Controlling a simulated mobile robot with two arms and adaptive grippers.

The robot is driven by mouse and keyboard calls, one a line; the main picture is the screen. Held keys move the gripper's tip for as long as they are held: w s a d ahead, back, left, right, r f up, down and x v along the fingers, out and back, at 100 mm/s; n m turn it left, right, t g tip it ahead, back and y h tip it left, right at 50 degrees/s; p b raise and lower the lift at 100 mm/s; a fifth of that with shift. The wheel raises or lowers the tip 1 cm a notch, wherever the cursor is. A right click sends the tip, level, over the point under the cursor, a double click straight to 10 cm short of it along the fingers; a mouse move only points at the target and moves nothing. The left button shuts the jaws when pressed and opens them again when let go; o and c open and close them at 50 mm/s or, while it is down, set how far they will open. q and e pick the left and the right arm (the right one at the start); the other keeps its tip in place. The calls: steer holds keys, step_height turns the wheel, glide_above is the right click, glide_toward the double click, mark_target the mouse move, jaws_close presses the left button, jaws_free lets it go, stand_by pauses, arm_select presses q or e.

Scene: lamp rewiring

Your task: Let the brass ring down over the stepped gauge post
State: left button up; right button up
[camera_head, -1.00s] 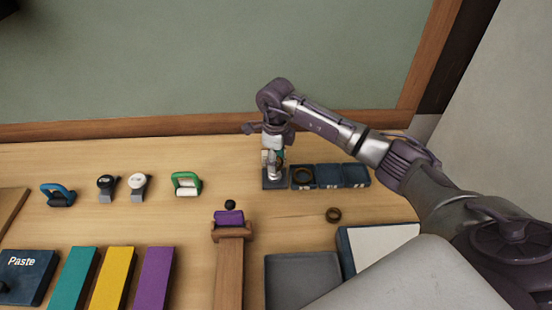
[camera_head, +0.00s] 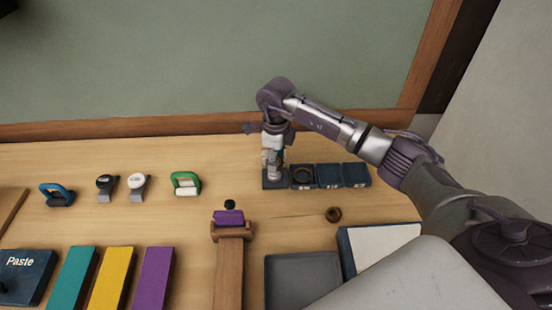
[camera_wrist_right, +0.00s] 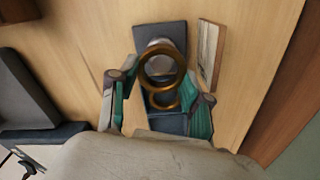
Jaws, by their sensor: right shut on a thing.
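My right gripper (camera_head: 273,158) points down above the stepped gauge post (camera_head: 275,173), a silver post on a dark square base (camera_head: 275,185). In the right wrist view, the teal-padded fingers of my right gripper (camera_wrist_right: 160,85) stand on either side of the brass ring (camera_wrist_right: 163,88). The gripper is shut on this ring. The ring overlaps the post's silver top (camera_wrist_right: 160,60), which shows through its opening. I cannot tell whether the ring is around the post or just above it. My left gripper is not in view.
Dark trays (camera_head: 329,184) stand right of the post base; the nearest holds another ring (camera_head: 303,175). A purple block (camera_head: 229,218) on a wooden stand is in front. Green-handled (camera_head: 186,177) and other tools stand left.

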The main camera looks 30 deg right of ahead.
steer(key=shift+f+b, duration=0.75)
steer(key=shift+b, duration=0.1)
stand_by(1.4)
steer(key=o, duration=1.5)
steer(key=shift+o, duration=0.2)
steer(key=shift+r, duration=0.15)
steer(key=shift+r+p, duration=2.35)
steer(key=shift+r, duration=1.5)
